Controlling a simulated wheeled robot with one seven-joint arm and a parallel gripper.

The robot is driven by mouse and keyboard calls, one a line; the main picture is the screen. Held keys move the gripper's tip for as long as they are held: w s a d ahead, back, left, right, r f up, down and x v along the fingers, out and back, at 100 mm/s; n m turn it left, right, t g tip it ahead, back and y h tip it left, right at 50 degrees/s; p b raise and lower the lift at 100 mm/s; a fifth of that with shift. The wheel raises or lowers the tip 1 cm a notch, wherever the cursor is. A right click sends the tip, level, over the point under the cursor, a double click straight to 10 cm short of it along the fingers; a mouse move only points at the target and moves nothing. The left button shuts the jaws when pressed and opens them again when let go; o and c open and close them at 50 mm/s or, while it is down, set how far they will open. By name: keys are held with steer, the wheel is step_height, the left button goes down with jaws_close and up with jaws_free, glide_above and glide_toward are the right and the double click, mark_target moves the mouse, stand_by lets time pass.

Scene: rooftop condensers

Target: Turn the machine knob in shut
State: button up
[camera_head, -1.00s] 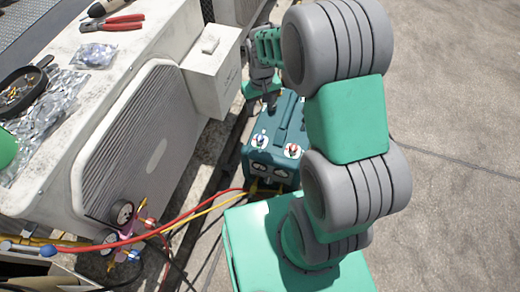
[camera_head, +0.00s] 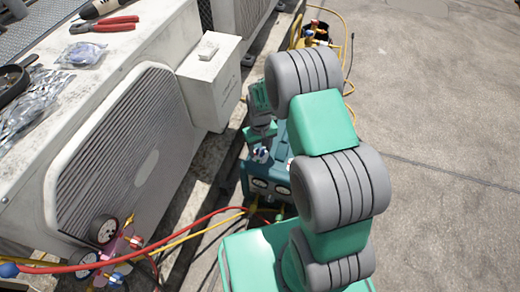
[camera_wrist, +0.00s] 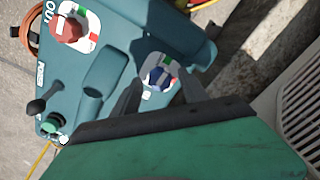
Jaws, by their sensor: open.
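The teal machine (camera_head: 262,179) stands on the rooftop floor next to the white condensers. Its blue knob (camera_wrist: 158,78) sits on a white plate with red and green marks, and also shows in the head view (camera_head: 261,154). A red knob (camera_wrist: 68,30) by the letters "OU" is at the upper left of the wrist view; my arm hides it in the head view. My gripper (camera_wrist: 158,84) is open, with its two fingers on either side of the blue knob. I cannot tell whether they touch it.
A white condenser (camera_head: 110,150) fills the left, with red pliers (camera_head: 103,24) and a plastic bag (camera_head: 82,54) on top. Red hose (camera_head: 150,248) and gauges (camera_head: 103,229) lie in front. Open concrete (camera_head: 440,120) is on the right.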

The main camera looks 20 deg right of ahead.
jaws_close()
stand_by(0.4)
steer(key=shift+m, duration=0.4)
steer(key=m+p, duration=0.2)
steer(key=m, duration=0.1)
steer(key=shift+r+m, duration=0.1)
steer(key=shift+m, duration=0.2)
steer(key=m+p, duration=0.1)
steer(key=m, duration=0.3)
steer(key=shift+m, duration=0.3)
steer(key=m+p, duration=0.1)
steer(key=m, duration=0.3)
steer(key=shift+m+p, duration=0.4)
steer(key=shift+m, duration=1.8)
